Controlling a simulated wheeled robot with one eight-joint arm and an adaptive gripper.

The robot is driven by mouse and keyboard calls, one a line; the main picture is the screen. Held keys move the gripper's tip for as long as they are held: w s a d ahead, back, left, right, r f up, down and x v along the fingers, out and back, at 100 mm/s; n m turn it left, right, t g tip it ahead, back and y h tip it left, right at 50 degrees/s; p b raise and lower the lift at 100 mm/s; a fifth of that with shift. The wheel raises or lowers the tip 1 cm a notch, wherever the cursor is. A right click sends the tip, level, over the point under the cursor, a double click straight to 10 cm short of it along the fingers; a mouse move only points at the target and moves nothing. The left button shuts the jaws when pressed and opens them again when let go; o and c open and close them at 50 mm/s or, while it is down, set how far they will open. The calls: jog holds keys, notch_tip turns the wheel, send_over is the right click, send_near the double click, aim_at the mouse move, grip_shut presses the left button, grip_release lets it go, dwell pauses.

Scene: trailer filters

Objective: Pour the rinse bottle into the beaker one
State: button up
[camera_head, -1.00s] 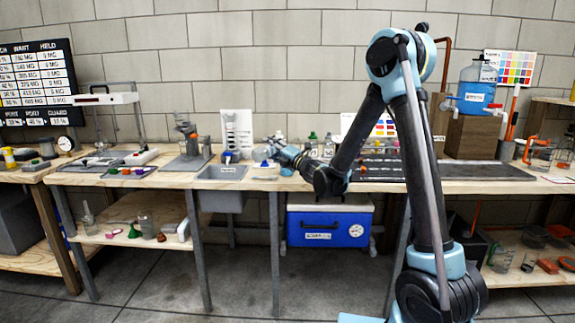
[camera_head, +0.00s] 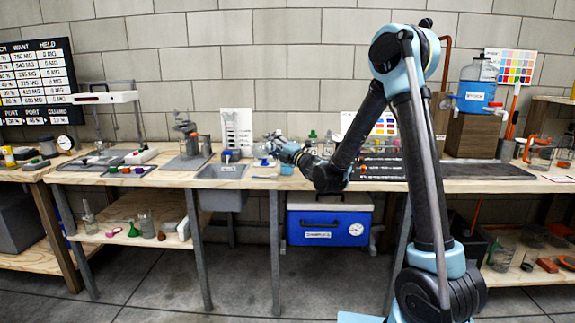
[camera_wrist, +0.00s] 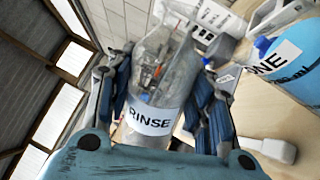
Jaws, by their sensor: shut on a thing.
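The clear rinse bottle (camera_wrist: 155,88), with a white RINSE label, is between the fingers of my gripper (camera_wrist: 160,100) in the wrist view. My gripper is shut on it. Beaker one (camera_wrist: 292,62), with a label ending in ONE and something blue in or on it, is at the right edge of the wrist view, apart from the bottle and partly cut off. In the head view my gripper (camera_head: 280,147) is above the middle bench, near the right of the sink. The bottle and beaker are too small there to tell apart.
A grey sink (camera_head: 220,172) is set in the wooden bench left of my gripper. A white card (camera_head: 237,128) stands behind it. Several small bottles stand on the right. A blue cooler (camera_head: 328,222) is under the bench. A metal stand (camera_head: 188,150) is farther left.

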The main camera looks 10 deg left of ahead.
jog(key=shift+w+d+r+m, duration=0.15)
jog(key=shift+r+m, duration=0.15)
jog(key=shift+r, duration=0.2)
dwell(0.3)
jog(key=shift+f+m+p, duration=0.1)
jog(key=shift+m+p, duration=0.2)
jog(key=shift+p, duration=0.05)
dwell(0.3)
